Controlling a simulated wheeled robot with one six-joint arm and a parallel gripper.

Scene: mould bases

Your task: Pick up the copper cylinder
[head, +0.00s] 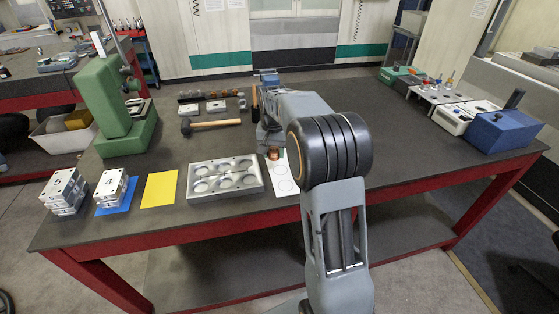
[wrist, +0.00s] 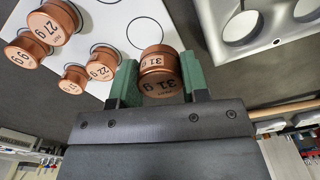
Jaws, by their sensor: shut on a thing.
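My gripper (wrist: 157,72) has its two green-padded fingers shut on a copper cylinder (wrist: 158,63) marked 31 g, seen in the wrist view. I cannot tell whether it is clear of the surface below. Several other copper cylinders, including one marked 27 g (wrist: 54,21) and one marked 22 g (wrist: 103,67), stand on a white sheet with printed circles (wrist: 125,14). In the head view, copper (head: 273,154) shows at the far end of the white sheet (head: 281,175), below my arm; my fingers are not clear there.
A grey block with round pockets (head: 225,193) lies left of the sheet. A hammer (head: 215,123), a yellow sheet (head: 159,189), numbered blocks (head: 111,184) and a green press (head: 104,105) are further left.

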